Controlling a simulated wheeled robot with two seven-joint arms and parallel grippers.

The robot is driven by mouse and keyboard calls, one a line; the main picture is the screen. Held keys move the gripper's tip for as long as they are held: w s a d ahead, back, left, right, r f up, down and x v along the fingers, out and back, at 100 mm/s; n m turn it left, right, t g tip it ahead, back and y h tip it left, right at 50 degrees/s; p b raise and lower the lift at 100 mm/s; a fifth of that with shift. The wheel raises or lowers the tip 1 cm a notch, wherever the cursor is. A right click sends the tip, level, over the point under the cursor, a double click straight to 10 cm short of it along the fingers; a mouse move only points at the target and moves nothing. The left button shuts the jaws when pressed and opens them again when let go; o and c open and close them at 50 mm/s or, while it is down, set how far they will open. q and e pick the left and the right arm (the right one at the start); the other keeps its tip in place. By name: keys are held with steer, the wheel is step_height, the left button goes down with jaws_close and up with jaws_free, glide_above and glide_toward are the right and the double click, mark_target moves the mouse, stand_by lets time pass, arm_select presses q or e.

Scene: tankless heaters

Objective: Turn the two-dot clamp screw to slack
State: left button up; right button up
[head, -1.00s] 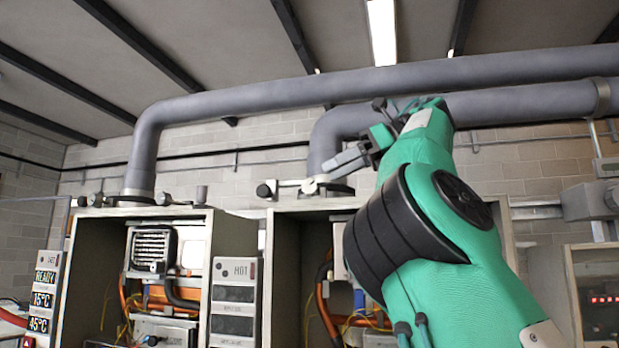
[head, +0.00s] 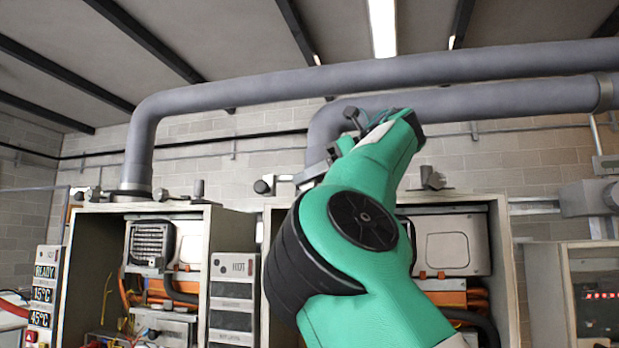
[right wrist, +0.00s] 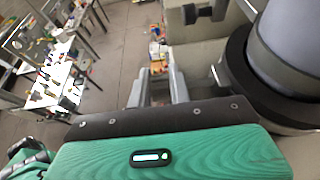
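Grey flue pipes rise from the tops of two heater cabinets. On the left cabinet, small knobs (head: 198,188) stand around the pipe's base collar (head: 133,192). On the middle cabinet, a dark round knob with a light bar (head: 263,186) lies left of its pipe, and another knob (head: 432,179) shows on the right. No dot marks are readable, so I cannot tell which is the two-dot clamp screw. My right gripper is mostly hidden behind my green arm in the head view; in the right wrist view its two grey fingers (right wrist: 160,88) are apart, with nothing clearly between them. My left gripper is out of view.
A thick pipe (right wrist: 300,45) with a dark collar (right wrist: 238,75) stands close right of my right gripper. Long grey pipes (head: 380,75) cross above the cabinets. A display strip (head: 42,292) stands at far left. Floor and tables (right wrist: 62,85) lie far below.

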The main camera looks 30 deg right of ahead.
jaws_close()
steer(key=shift+g, duration=0.4)
steer(key=shift+h, duration=0.4)
steer(key=shift+w+a+r+g+h, duration=0.15)
steer(key=shift+g+h, duration=0.55)
steer(key=shift+g, duration=0.3)
steer(key=g+h+p, duration=0.1)
steer(key=p, duration=0.1)
steer(key=shift+w+g+p, duration=0.1)
steer(key=shift+g+p, duration=0.2)
steer(key=shift+a+g+h+p, duration=0.1)
steer(key=shift+g+h+p, duration=0.3)
steer(key=shift+h+p, duration=0.2)
steer(key=shift+f, duration=0.2)
